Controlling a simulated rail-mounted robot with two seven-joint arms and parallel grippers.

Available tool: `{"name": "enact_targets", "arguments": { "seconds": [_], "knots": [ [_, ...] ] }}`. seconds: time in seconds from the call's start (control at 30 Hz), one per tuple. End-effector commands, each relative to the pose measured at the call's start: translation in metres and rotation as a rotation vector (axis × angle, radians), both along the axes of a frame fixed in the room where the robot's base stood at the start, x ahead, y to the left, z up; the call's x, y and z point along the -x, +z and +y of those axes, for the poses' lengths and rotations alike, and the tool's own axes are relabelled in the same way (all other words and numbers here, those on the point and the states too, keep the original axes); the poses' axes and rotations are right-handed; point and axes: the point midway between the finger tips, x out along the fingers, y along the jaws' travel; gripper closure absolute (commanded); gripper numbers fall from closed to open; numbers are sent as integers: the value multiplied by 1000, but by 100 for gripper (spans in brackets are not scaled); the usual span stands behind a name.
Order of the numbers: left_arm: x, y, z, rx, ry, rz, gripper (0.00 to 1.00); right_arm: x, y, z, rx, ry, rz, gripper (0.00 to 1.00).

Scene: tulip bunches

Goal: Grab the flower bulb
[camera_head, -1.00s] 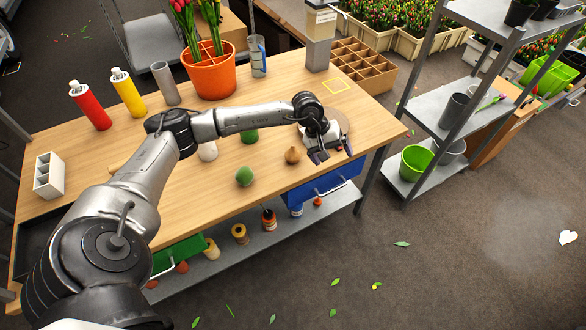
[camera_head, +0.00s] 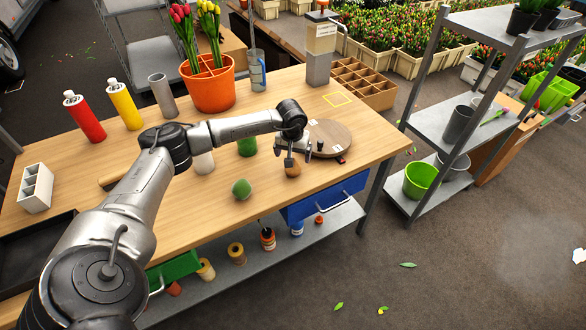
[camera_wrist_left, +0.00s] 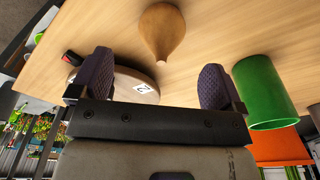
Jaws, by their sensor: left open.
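The flower bulb (camera_head: 293,170) is brown and round with a pointed top. It stands on the wooden table (camera_head: 330,188) near its front edge. My left gripper (camera_head: 297,152) is open at the bulb, and its near finger overlaps the bulb's upper part in the head view. In the left wrist view the bulb (camera_wrist_left: 162,32) lies ahead of the open left gripper (camera_wrist_left: 156,84), lined up with the gap between the two dark finger pads. A strip of table shows between the pads and the bulb there. My right gripper is in neither view.
A round wooden turntable (camera_head: 331,138) stands just behind and right of the bulb. An orange pot of tulips (camera_head: 210,88) is further back.

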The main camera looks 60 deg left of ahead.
Motion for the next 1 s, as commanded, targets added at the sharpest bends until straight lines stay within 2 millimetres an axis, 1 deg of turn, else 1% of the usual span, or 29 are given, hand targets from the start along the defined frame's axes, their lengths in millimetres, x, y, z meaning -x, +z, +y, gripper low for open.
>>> {"name": "enact_targets", "arguments": {
  "seconds": [0.17,0.27,0.5,0.6,0.87,1.0],
  "knots": [
    [0,-5,0,0,1,0,6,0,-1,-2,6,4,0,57],
    [-1,-12,1,1,1,-1,6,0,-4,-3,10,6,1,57],
    [-4,-42,5,2,1,1,6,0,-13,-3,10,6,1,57],
    [-5,-52,6,2,2,-2,6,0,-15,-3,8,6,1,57],
    [-5,-54,7,0,1,-1,6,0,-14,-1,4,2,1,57],
    [-5,-54,7,0,1,-1,19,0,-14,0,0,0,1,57]
  ]
}}
